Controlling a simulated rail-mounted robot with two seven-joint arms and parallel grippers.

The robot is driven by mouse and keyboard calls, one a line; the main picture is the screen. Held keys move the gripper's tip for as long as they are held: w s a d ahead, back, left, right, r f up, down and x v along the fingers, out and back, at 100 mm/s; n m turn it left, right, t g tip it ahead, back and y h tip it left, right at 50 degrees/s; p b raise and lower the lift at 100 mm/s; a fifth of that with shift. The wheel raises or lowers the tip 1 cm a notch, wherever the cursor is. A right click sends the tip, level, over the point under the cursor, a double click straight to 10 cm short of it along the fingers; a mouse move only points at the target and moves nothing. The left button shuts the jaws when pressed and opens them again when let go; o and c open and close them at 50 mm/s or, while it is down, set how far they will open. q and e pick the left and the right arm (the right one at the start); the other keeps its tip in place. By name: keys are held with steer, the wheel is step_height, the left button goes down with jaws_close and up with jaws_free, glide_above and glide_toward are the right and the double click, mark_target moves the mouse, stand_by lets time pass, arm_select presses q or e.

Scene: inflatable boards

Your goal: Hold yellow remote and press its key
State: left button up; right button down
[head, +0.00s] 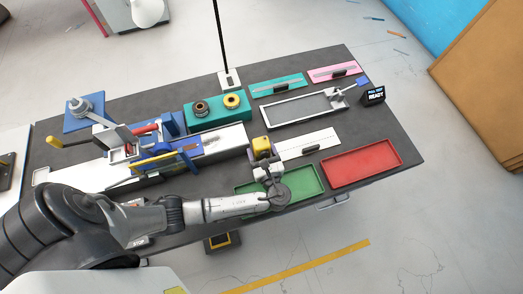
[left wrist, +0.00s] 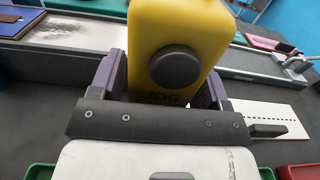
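The yellow remote (head: 262,146) is at the middle of the bench in the head view, at the end of my left arm. In the left wrist view the remote (left wrist: 190,22) fills the top middle, with a round dark key (left wrist: 176,67) facing the camera and the letters JOG below it. My left gripper (head: 264,160) has its purple fingers on both sides of the remote's lower part and looks shut on it. Nothing covers the key. The fingertips are partly hidden behind the remote. My right gripper is in neither view.
A green tray (head: 306,180) lies under my left wrist, with a red tray (head: 391,154) to its right. A white plate with a dark handle (head: 325,138) lies right of the remote. A teal block (head: 218,121) and a blue-and-white fixture (head: 128,148) stand behind and left. A small READY display (head: 374,95) stands far right.

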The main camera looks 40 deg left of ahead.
arm_select(q)
steer(key=c, duration=0.8)
stand_by(1.6)
